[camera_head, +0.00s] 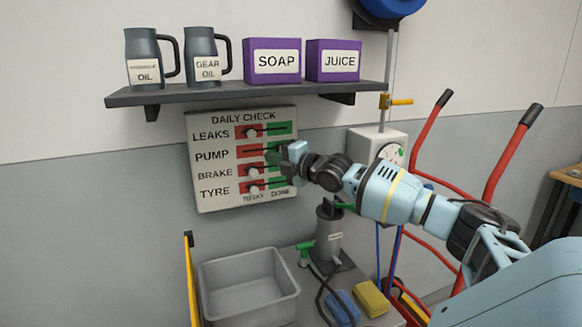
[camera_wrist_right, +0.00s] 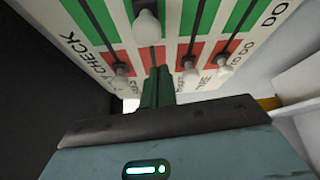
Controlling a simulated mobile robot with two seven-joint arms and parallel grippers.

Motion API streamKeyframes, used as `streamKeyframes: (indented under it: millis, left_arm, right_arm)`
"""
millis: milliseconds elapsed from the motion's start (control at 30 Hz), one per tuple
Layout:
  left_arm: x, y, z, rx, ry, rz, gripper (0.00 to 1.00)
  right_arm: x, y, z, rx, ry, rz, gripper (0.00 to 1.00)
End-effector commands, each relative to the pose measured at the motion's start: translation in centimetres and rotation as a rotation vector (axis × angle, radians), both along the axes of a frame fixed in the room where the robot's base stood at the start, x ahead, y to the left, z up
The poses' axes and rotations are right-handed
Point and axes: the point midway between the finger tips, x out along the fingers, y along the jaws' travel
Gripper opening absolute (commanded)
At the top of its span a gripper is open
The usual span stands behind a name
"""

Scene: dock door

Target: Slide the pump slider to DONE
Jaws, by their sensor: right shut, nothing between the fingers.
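The daily check board (camera_head: 205,125) hangs on the wall, with red TO DO parts at left and green DONE parts at right. In the head view, my right gripper (camera_head: 272,157) covers the right part of the PUMP row and hides its slider knob. The right wrist view shows the pale pump knob (camera_wrist_right: 146,25) on the green part of its row, clearly farther along than the other knobs. The shut, empty fingers (camera_wrist_right: 157,88) are in front of that row's red part, on the TO DO side of the knob. Contact cannot be told. My left gripper is out of view.
The leaks knob (camera_head: 250,132), brake knob (camera_head: 252,170) and tyre knob (camera_head: 253,190) sit on red. A shelf (camera_head: 240,94) with jugs and boxes is above the board. Below are a grey bin (camera_head: 248,302) and a grey cylinder (camera_head: 329,235). A red hand truck (camera_head: 510,150) stands right.

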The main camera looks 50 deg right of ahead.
Motion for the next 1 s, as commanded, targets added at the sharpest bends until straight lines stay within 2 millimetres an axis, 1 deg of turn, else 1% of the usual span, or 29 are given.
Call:
streamKeyframes:
  millis: [67,267,500,1000]
  left_arm:
    - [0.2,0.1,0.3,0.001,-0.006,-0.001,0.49]
    - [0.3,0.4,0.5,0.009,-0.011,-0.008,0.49]
    - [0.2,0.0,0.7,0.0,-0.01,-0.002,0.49]
    - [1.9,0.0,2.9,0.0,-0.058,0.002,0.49]
  right_arm:
    - [0.0,0.2,0.0,0.002,-0.001,-0.001,0.0]
    - [-1.2,0.0,-0.3,0.001,0.003,-0.005,0.0]
    - [-2.5,0.2,-0.1,-0.002,0.004,0.001,0.0]
    - [-5.0,0.2,0.3,0.001,-0.001,0.0,0.0]
